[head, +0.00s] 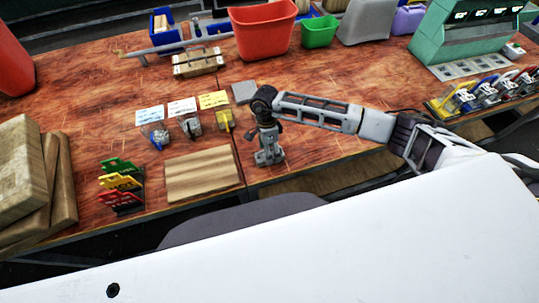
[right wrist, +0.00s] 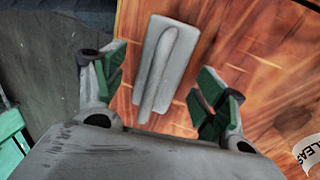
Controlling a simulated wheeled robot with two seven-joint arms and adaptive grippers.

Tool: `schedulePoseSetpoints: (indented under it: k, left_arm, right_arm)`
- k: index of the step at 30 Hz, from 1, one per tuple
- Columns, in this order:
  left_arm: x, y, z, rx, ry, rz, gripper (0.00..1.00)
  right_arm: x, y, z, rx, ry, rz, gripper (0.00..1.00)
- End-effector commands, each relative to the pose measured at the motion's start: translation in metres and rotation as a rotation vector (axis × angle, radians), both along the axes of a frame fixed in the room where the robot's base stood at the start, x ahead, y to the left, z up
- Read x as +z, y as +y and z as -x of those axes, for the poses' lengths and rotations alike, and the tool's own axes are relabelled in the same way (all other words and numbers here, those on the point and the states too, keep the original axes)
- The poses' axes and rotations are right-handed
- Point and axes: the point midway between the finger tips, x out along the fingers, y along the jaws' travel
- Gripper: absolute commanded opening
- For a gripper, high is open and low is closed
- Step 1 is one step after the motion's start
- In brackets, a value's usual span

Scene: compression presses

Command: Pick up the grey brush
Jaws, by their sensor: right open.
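The grey brush (right wrist: 165,65) lies flat on the wooden table in the right wrist view. It has a pale rectangular base and a long handle running toward my gripper. My right gripper (right wrist: 160,92) is open, its two green-padded fingers on either side of the brush's handle end, with clear gaps. In the head view my right gripper (head: 268,160) points down near the table's front edge. I cannot make out the brush there; the gripper may hide it. My left gripper is not in view.
A wooden board (head: 204,173) and coloured card holders (head: 122,185) lie left of the gripper. A flat grey square (head: 244,92) lies behind it. Red (head: 262,30) and green (head: 319,31) bins stand at the back. The table right of the gripper is mostly clear.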

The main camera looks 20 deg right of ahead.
Motion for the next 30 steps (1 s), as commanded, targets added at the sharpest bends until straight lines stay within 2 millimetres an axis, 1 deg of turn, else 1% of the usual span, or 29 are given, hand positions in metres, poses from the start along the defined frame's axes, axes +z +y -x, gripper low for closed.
schedulePoseSetpoints:
  k: [1, 4, 9, 23, 30]
  left_arm:
    - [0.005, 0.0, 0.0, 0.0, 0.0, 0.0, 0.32]
    - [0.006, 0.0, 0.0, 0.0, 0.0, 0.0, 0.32]
    - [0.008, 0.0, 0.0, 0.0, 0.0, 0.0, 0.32]
    - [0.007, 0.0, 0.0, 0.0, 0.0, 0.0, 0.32]
    - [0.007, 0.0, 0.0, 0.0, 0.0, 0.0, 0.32]
  right_arm:
    - [-0.003, -0.001, 0.001, 0.0, 0.001, 0.0, 0.71]
    - [-0.014, 0.0, 0.004, -0.001, 0.002, 0.0, 0.71]
    - [-0.023, -0.001, 0.005, 0.001, -0.001, 0.001, 0.71]
    - [-0.024, -0.001, 0.005, 0.001, -0.001, 0.0, 0.71]
    - [-0.024, -0.001, 0.005, 0.001, -0.001, 0.0, 0.41]
